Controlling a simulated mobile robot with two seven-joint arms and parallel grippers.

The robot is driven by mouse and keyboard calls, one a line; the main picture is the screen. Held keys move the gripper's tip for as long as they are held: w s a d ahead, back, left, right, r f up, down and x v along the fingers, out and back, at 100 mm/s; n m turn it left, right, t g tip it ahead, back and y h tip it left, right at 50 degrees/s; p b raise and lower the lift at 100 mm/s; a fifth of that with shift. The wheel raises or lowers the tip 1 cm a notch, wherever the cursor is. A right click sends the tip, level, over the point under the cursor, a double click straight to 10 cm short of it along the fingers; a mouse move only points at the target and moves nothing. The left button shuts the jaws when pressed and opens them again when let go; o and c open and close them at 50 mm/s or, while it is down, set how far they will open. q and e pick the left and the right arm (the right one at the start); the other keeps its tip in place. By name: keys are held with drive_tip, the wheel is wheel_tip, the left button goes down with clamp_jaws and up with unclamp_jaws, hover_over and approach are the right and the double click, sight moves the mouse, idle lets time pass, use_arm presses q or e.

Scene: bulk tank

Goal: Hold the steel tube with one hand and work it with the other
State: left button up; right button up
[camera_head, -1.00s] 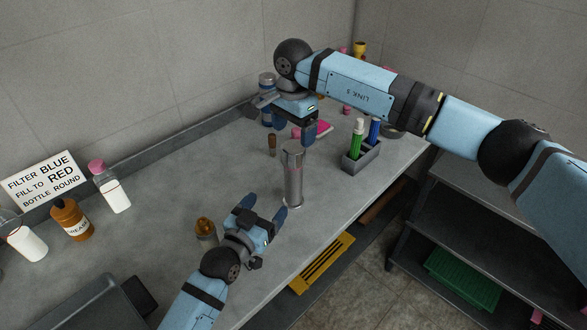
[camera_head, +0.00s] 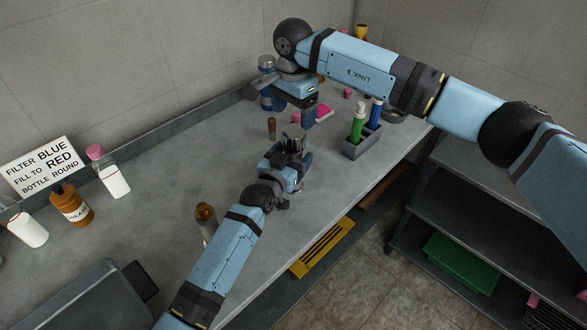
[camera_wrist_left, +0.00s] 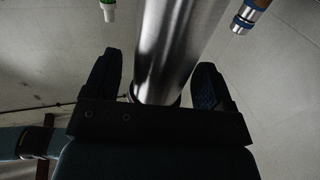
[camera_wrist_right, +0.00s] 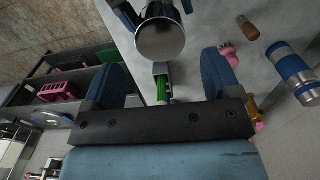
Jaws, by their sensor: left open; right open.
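The steel tube (camera_head: 292,142) stands upright on the grey bench; only its top shows in the head view. My left gripper (camera_head: 288,160) is open, its fingers on either side of the tube. The left wrist view shows the tube (camera_wrist_left: 180,45) between the two dark blue fingers (camera_wrist_left: 155,78); contact cannot be told. My right gripper (camera_head: 290,106) is open and empty, just above and behind the tube's top. In the right wrist view the tube's round end (camera_wrist_right: 160,38) lies beyond the open fingers (camera_wrist_right: 163,78). The tube's lower part is hidden in the head view.
A grey holder (camera_head: 352,149) with a green and a blue item stands right of the tube. A brown bottle (camera_head: 206,222) stands near my left forearm. White bottles, an orange bottle (camera_head: 72,205) and a sign (camera_head: 42,167) are at left. The bench's front edge is close.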

use_arm(q)
drive_tip(key=shift+w+d, duration=0.2)
drive_tip(key=shift+w, duration=0.15)
drive_tip(key=shift+c, duration=0.4)
